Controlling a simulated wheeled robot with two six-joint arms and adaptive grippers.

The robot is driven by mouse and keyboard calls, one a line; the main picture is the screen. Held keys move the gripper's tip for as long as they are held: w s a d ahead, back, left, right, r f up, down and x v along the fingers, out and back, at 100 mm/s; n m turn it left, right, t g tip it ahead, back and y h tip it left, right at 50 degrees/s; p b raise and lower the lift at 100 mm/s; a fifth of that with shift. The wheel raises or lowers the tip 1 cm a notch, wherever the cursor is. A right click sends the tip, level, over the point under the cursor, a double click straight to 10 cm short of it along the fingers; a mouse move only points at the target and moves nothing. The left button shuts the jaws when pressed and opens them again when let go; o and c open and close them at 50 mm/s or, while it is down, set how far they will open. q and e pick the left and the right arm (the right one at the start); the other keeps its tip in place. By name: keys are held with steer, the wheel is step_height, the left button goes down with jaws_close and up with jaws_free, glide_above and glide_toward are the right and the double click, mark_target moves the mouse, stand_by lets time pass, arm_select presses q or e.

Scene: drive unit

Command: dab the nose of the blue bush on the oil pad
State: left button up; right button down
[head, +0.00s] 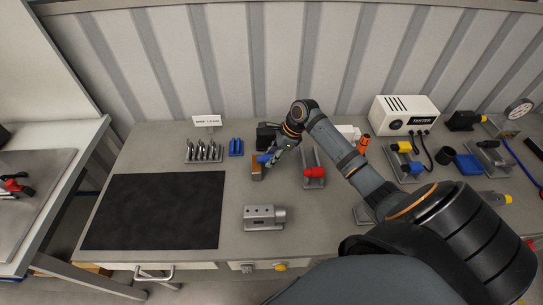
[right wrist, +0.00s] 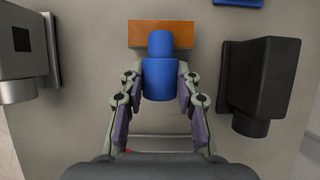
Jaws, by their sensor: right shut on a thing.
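The blue bush (right wrist: 160,80) is held between the fingers of my right gripper (right wrist: 160,88), with its narrower nose pointing away from the wrist. In the head view, my right gripper (head: 269,160) is shut on the blue bush (head: 263,158) above the bench. The orange-brown block that looks like the oil pad (right wrist: 185,34) lies just beyond the nose, which overlaps its near edge in the right wrist view. The pad also shows below the bush in the head view (head: 257,174). I cannot tell whether nose and pad touch. My left gripper is not in view.
A black block (right wrist: 262,85) stands right of the gripper in the wrist view, a grey housing (right wrist: 22,65) left. In the head view, a red part on a grey stand (head: 313,173) is close right of the gripper. A dark mat (head: 150,212) lies clear at left.

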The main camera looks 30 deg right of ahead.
mark_target(267, 156)
steer(key=shift+f, duration=0.5)
stand_by(0.4)
step_height(267, 156, up, 5)
steer(key=p, duration=0.7)
steer(key=shift+r+p, duration=0.15)
steer(key=shift+p, duration=0.15)
steer(key=shift+f, duration=0.2)
